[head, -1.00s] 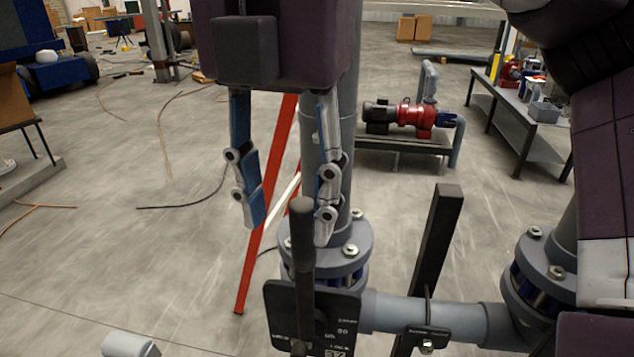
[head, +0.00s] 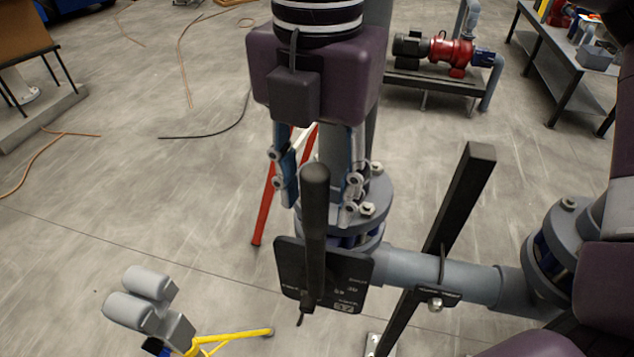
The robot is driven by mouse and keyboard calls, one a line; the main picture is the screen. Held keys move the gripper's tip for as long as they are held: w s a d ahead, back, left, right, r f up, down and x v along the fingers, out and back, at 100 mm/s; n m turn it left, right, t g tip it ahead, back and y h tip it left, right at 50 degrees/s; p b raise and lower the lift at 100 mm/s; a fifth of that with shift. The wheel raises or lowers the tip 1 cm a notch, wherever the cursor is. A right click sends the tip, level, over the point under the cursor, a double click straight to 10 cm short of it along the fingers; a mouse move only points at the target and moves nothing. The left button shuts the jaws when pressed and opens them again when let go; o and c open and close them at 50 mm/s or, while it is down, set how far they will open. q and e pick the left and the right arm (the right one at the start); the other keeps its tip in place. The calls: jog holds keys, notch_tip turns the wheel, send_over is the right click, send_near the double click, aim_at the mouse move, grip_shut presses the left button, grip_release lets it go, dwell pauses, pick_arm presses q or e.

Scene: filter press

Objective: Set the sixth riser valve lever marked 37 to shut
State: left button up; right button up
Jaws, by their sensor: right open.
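A black valve lever (head: 315,225) stands upright in front of a black plate (head: 358,272) with small white markings. The plate sits before a flanged grey riser pipe (head: 343,150). My right gripper (head: 318,205) is open, fingers pointing down, on either side of the lever's upper end as seen in the head view. The lever's grip covers part of the space between the fingers, so the gripper looks to be behind it. I see no contact between them. My left gripper is not in view.
A horizontal grey pipe (head: 465,279) runs right from the riser to another flange (head: 560,245). A slanted black bar (head: 460,200) crosses it. A red strut (head: 264,207) stands behind the riser. A grey-padded object (head: 150,290) with yellow tubing is at lower left.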

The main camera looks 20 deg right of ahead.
jog(key=shift+s+a, duration=0.15)
jog(key=c, duration=1.1)
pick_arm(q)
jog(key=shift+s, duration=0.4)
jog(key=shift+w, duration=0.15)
